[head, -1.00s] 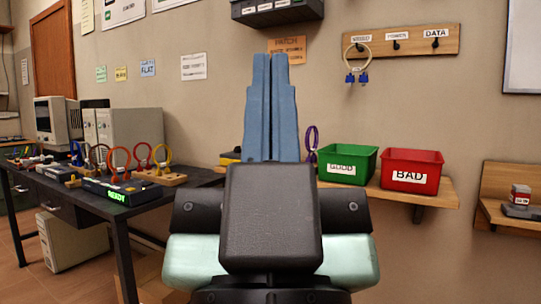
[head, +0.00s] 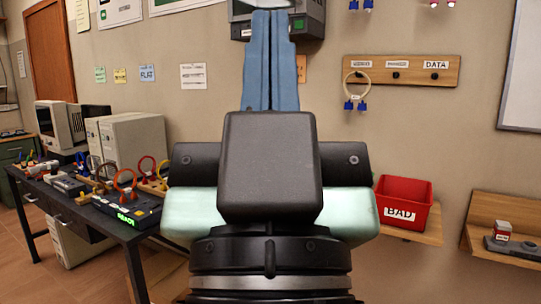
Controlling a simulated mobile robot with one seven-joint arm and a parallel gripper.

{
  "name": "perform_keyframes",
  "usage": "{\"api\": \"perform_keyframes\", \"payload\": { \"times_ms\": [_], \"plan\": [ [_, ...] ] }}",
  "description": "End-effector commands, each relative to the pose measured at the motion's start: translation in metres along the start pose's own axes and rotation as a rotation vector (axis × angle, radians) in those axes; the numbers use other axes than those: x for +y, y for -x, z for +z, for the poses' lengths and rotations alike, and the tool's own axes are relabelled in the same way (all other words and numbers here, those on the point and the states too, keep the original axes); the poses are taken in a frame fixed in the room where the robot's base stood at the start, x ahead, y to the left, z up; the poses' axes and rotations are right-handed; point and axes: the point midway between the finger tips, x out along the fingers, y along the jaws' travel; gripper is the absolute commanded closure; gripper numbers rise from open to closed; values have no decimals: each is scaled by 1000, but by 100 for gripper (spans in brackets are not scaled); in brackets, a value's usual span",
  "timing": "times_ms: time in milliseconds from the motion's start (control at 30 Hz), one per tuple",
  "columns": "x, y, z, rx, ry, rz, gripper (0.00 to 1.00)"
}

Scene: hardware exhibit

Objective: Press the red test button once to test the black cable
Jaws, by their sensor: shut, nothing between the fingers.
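My gripper (head: 270,14) points up in the middle of the head view, its two blue fingers together with nothing between them. A dark tester box (head: 125,208) with a lit green display stands on the front right end of the dark workbench at left, well apart from my gripper. No red test button can be made out on it. Several looped cables stand on the bench, among them a red loop (head: 125,180) behind the tester.
A red BAD bin (head: 402,212) sits on a wall shelf at right. A small wooden shelf (head: 490,225) is at far right. Floor shows left of the bench (head: 75,205).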

Motion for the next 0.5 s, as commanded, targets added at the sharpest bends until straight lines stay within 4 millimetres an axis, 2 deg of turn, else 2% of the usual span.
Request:
{"api": "perform_keyframes", "payload": {
  "times_ms": [33, 200, 400, 500],
  "plan": [
    [0, -26, -24, 0, 0, 0, 100],
    [0, -67, -64, 0, 0, -1, 100],
    [0, -110, -104, 0, -1, -1, 100],
    [0, -120, -113, 0, -1, -1, 100]
  ]
}}
